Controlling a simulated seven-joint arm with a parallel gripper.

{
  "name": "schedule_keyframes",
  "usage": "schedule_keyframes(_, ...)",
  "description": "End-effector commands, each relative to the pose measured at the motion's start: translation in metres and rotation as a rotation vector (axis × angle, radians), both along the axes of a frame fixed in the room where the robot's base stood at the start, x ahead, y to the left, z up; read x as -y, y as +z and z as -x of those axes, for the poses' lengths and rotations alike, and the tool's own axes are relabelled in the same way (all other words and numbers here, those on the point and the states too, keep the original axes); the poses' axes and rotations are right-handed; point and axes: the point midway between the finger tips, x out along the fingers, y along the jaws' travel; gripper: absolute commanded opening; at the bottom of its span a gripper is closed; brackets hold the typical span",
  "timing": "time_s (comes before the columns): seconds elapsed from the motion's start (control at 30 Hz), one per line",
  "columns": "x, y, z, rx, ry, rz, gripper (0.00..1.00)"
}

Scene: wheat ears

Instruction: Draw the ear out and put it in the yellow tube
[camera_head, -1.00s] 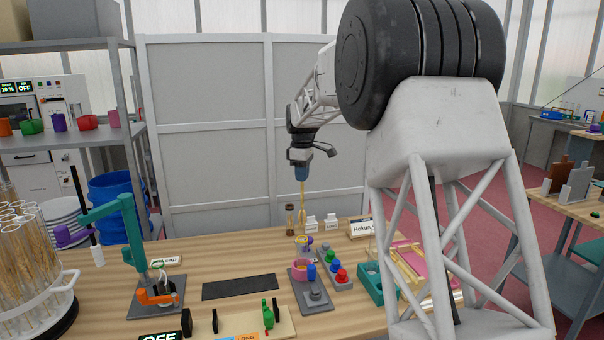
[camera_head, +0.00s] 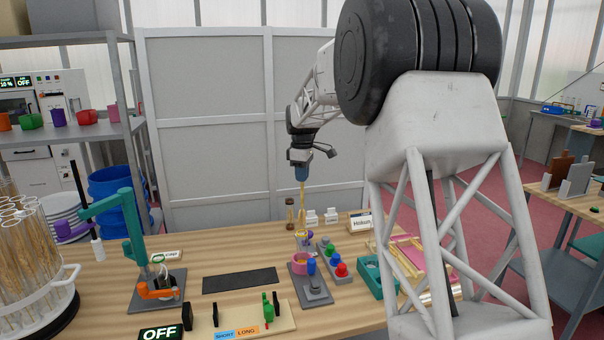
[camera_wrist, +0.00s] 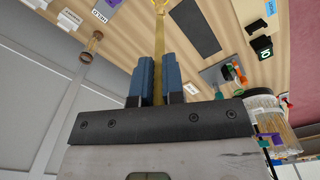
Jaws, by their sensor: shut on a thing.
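My gripper (camera_head: 302,178) points straight down above the back of the table. Its blue fingers are shut on a thin golden wheat ear (camera_head: 301,200), which hangs upright below them. In the wrist view the fingertips (camera_wrist: 158,60) pinch the stalk (camera_wrist: 159,35), which runs away from them towards a yellow rim (camera_wrist: 160,3). The yellow-rimmed tube (camera_head: 301,236) stands directly under the ear. The ear's lower end meets or overlaps this rim in the head view; I cannot tell how far inside it is.
A purple piece, a pink ring (camera_head: 303,263) and coloured knobs (camera_head: 341,270) crowd close in front. A small hourglass (camera_head: 290,213) stands behind left. A rack of clear tubes with ears (camera_head: 25,250) and a teal stand (camera_head: 130,235) are left. A black mat (camera_head: 240,281) lies between.

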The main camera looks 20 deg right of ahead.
Motion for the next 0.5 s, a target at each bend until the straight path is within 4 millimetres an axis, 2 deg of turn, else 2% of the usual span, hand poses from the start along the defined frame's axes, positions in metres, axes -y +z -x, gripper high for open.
schedule_keyframes(0.5,0.0,-0.011,0.0,0.0,0.0,0.0,0.0)
